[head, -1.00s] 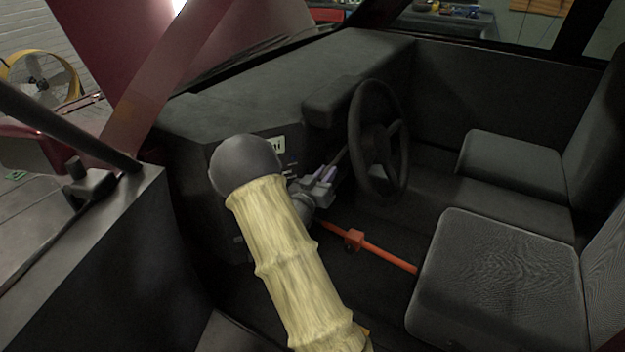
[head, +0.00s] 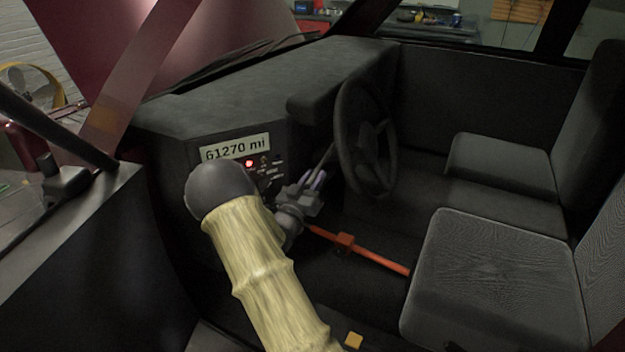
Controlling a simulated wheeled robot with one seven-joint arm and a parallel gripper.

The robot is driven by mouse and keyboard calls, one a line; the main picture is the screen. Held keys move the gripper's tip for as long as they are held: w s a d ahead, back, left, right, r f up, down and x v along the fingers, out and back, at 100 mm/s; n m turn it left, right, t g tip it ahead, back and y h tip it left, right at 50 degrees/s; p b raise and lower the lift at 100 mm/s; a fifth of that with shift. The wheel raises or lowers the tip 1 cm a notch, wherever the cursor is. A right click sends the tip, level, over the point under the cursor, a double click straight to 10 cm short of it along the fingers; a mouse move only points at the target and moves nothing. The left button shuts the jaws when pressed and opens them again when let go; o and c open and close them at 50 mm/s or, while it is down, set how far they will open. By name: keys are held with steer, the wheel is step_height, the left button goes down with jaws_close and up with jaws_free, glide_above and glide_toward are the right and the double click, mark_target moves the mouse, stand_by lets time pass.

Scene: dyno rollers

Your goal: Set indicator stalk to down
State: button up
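The steering wheel (head: 365,138) stands at the right end of the dashboard. A thin grey rod (head: 326,156), which looks like the indicator stalk, slants up just left of the wheel. My gripper (head: 317,182) is left of the wheel, at the lower end of this rod. Pale purple parts show at its tip. It is small and dark here, so I cannot tell whether the fingers touch or enclose the rod. The stalk's far part and mount are hidden behind my gripper and the wheel.
An orange-red bar (head: 375,255) crosses the footwell below my gripper. The near seat (head: 490,275) is at right. The door (head: 75,250) is at left.

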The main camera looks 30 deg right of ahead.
steer(key=shift+o, duration=1.1)
steer(key=shift+a, duration=0.1)
steer(key=v, duration=1.7)
steer(key=shift+a, duration=0.1)
